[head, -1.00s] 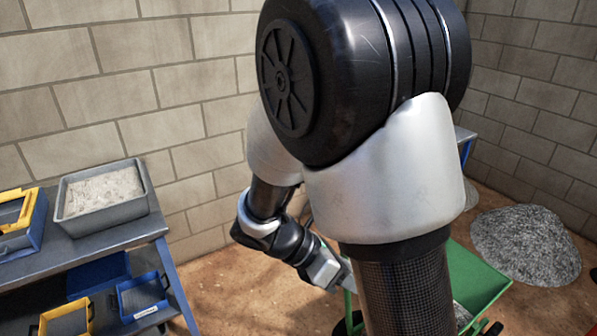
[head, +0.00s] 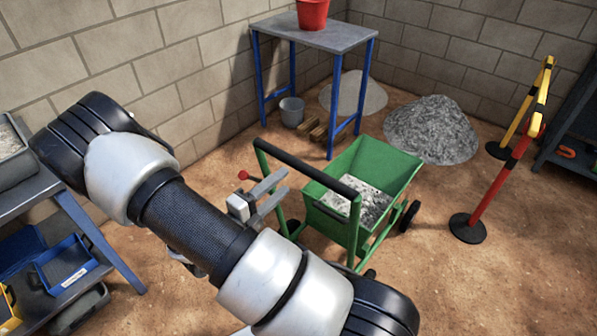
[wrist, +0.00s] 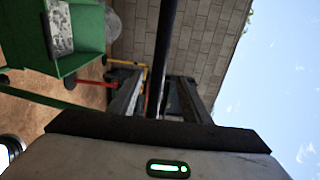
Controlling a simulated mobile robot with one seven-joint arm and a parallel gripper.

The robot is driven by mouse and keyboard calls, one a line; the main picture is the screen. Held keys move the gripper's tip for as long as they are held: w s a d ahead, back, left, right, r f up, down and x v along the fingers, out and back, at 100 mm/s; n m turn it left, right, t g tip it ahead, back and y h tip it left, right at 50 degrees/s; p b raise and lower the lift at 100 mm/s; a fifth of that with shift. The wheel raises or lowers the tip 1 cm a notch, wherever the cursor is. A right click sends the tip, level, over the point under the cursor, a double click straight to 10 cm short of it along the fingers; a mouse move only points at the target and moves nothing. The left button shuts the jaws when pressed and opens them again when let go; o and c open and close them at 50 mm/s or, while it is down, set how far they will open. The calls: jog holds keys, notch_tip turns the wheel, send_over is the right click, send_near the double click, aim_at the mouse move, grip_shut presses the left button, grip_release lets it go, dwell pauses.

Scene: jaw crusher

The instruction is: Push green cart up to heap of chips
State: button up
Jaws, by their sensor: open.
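The green cart (head: 392,160) stands in the middle of the head view with grey-white chips inside. Its black handle bar (head: 300,165) faces me. A grey heap of chips (head: 432,128) lies on the floor just beyond the cart, with a small gap of floor apparent between them. My gripper (head: 278,190) is open, close by the handle. In the wrist view the black bar (wrist: 167,40) runs between the two fingers (wrist: 160,98) as seen, and the cart tray (wrist: 88,38) is at upper left. I cannot tell whether the fingers touch the bar.
A blue-legged table (head: 318,35) with a red bucket (head: 312,14) stands behind, a grey bucket (head: 291,112) and a paler heap (head: 355,93) near it. A barrier with red and yellow posts (head: 497,185) stands right of the cart. A bench (head: 60,205) is at left.

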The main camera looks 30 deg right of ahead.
aim_at(298, 169)
jog(key=p+x, duration=0.1)
jog(key=x, duration=0.8)
jog(key=shift+d, duration=0.1)
jog(key=shift+c, duration=0.2)
grip_shut()
dwell(0.9)
